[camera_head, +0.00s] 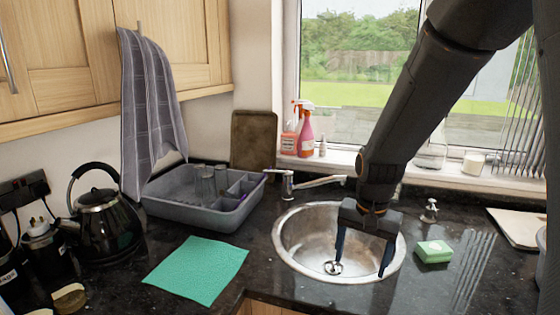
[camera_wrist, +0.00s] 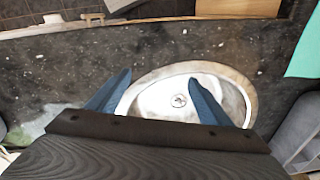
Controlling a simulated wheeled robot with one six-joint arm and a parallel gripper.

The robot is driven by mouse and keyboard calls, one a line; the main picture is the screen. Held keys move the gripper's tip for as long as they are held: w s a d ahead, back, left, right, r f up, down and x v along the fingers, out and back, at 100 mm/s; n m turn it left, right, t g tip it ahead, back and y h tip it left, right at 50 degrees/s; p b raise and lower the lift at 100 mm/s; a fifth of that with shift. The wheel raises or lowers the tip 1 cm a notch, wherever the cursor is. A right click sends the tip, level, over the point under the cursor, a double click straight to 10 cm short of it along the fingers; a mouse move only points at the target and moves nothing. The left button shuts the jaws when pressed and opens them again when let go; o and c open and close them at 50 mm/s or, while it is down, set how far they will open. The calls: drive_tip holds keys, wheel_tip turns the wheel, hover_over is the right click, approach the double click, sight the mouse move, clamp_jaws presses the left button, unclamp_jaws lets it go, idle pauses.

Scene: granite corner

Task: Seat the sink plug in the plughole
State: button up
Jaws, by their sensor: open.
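My gripper (camera_head: 361,267) is open and empty, pointing down over the steel sink bowl (camera_head: 300,235). Its blue fingers also show in the wrist view (camera_wrist: 160,77), spread wide with nothing held between them. A small round metal fitting, seemingly the plughole (camera_head: 332,268), lies at the bowl's bottom; in the wrist view (camera_wrist: 179,100) it shows between the fingers, nearer the right one. I cannot tell whether anything sits in it. A small shiny metal piece with a knob on top (camera_head: 430,210), possibly the sink plug, stands upright on the counter behind the sink's right side, apart from my gripper.
A green sponge (camera_head: 433,251) lies right of the sink and a teal cloth (camera_head: 196,270) to its left. The tap (camera_head: 318,182) stands behind the sink. A grey dish rack (camera_head: 185,213) and black kettle (camera_head: 104,232) stand left; a pale board (camera_head: 520,227) lies right.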

drive_tip(key=s+f+n+b, duration=0.1)
drive_tip(key=s+f+n, duration=0.1)
drive_tip(key=s+n, duration=0.4)
drive_tip(key=s, duration=0.5)
drive_tip(key=shift+s+f, duration=0.15)
drive_tip(key=shift+s, duration=0.2)
idle(0.5)
